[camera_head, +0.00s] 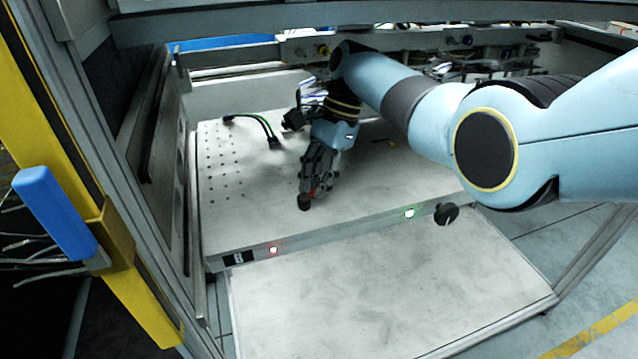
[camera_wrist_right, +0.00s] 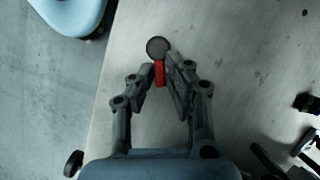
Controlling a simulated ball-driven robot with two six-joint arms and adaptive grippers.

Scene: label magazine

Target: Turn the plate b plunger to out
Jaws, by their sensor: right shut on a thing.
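My right gripper (camera_head: 316,180) points down over the pale perforated plate (camera_head: 380,185), behind its front edge. It is shut on a plunger with a red shank and a dark round knob (camera_head: 304,202). In the right wrist view, the knob (camera_wrist_right: 158,47) sticks out past the fingertips (camera_wrist_right: 162,76), and the red shank shows between them. I cannot read any plate label, nor tell whether the plunger touches the plate. A second black knob (camera_head: 447,213) sits at the front edge; it also shows in the right wrist view (camera_wrist_right: 73,163). My left gripper is not in view.
A red light (camera_head: 273,250) and a green light (camera_head: 409,212) glow on the front edge. A green and black cable (camera_head: 262,124) lies at the back left. A lower pale panel (camera_head: 380,290) is clear. A frame wall stands at left.

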